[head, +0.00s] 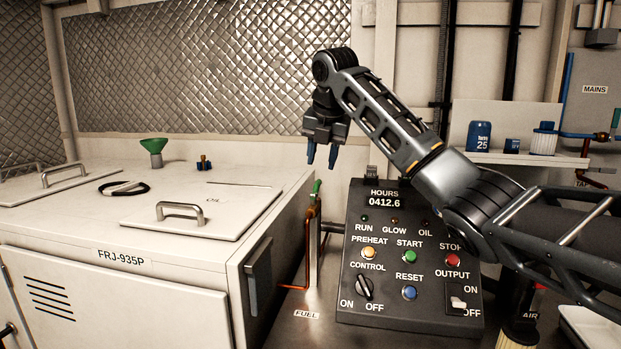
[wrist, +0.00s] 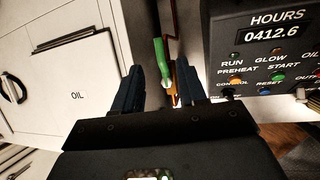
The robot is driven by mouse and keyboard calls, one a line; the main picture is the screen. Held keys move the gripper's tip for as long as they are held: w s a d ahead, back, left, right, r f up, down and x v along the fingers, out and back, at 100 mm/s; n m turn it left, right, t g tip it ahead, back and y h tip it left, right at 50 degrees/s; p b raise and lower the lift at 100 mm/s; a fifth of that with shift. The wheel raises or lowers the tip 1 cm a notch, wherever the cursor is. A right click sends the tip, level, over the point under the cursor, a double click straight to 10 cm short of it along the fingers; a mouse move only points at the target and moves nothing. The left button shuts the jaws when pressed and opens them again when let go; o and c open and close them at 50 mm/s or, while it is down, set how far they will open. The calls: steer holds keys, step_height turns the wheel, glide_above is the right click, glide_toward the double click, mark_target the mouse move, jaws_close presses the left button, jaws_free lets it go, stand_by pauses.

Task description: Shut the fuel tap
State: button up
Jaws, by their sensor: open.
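The fuel tap has a green lever (head: 316,190) on a brass body and copper pipe, between the white cabinet and the black control panel. A FUEL label (head: 306,315) lies on the surface below it. My gripper (head: 321,160) is open and empty, pointing down, above the lever and apart from it in the head view. In the wrist view the green lever (wrist: 161,60) shows beyond and between the two fingers of my gripper (wrist: 153,80), nearer the right finger. The lower part of the tap body is partly hidden by the gripper there.
The control panel (head: 405,285) with buttons and switches stands close to the right of the tap. The white cabinet (head: 140,250) stands close on the left, with hatches, handles and a green funnel (head: 154,147) on top. A shelf (head: 515,158) holds blue containers at the back right.

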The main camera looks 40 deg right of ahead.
mark_target(318, 182)
steer(key=shift+p+x, duration=0.3)
steer(key=shift+x, duration=3.2)
jaws_close()
